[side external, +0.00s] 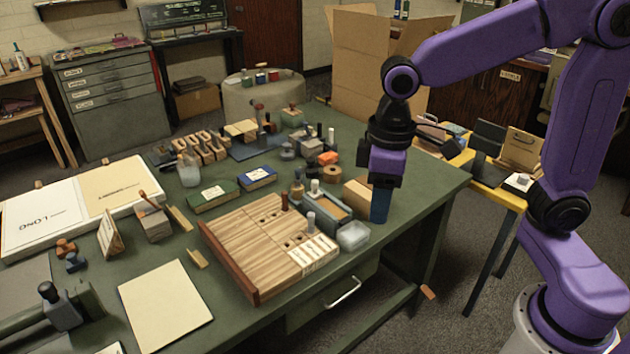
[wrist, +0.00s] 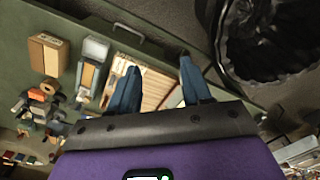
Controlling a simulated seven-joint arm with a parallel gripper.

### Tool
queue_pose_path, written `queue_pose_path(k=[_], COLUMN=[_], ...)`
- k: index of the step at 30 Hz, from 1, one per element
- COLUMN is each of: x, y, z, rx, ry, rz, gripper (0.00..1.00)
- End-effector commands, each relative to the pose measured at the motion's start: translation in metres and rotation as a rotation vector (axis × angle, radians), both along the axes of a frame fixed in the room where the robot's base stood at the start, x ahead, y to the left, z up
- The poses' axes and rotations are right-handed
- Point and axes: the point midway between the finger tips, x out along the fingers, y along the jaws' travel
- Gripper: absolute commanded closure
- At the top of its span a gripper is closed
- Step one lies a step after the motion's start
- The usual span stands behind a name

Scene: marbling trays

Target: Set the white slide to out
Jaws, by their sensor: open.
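A wooden board (side external: 245,248) with a dark red edge strip lies near the front edge of the green table. Its right end has a pale section (side external: 313,253) with several white bars. I cannot tell which part is the white slide, or its position. Two pegs, one dark and one grey, stand on the board. My gripper (side external: 381,205) hangs to the right of the board, above the table's right side, apart from the board. In the wrist view my gripper (wrist: 158,88) has its blue fingers spread and empty. The board (wrist: 157,90) shows partly between them.
A clear container (side external: 352,236), a grey tray (side external: 327,203) and a cardboard box (side external: 359,195) stand between the board and my gripper. Green and blue boxes (side external: 257,178) lie behind the board. A pale sheet (side external: 165,306) lies at left.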

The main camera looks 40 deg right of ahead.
Motion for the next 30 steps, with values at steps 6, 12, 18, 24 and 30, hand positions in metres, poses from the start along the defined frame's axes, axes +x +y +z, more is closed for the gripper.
queue_pose_path(k=[6,12,18,24,30], x=[0.092,0.172,0.244,0.301,0.334], y=[0.012,0.002,-0.026,-0.072,-0.119], z=[0.007,0.007,-0.001,-0.015,-0.03], rx=[-0.002,-0.003,-0.003,-0.002,-0.001], ry=[0.006,0.011,0.015,0.02,0.023], rz=[-0.235,-0.446,-0.658,-0.87,-1.045], gripper=[0.51,0.51,0.51,0.51,0.51])
